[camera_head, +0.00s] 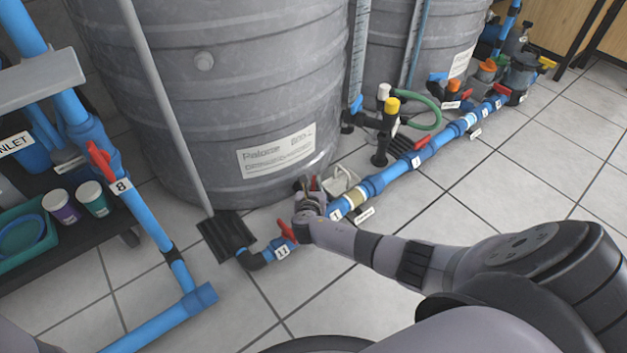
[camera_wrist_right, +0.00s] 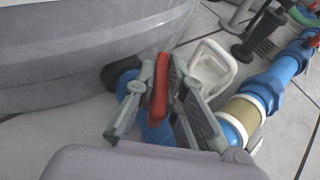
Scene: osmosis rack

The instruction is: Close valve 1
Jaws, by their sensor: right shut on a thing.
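Valve 1 is on the low blue pipe, by the label "1" (camera_head: 336,214). Its red handle (camera_wrist_right: 160,90) stands between the fingers in the right wrist view; only a little red shows in the head view (camera_head: 315,184). My right gripper (camera_head: 311,190) reaches down over the valve and is shut on this handle. The fingers also show in the right wrist view (camera_wrist_right: 168,75), one on each side of the handle. The valve body is mostly hidden by my gripper and wrist. My left gripper is not in view.
A large grey tank (camera_head: 215,90) stands close behind the valve. The blue pipe (camera_head: 428,148) runs away to the upper right with several more valves. A white handle-shaped part (camera_wrist_right: 213,68) is beside the fingers. Tiled floor (camera_head: 480,190) is clear.

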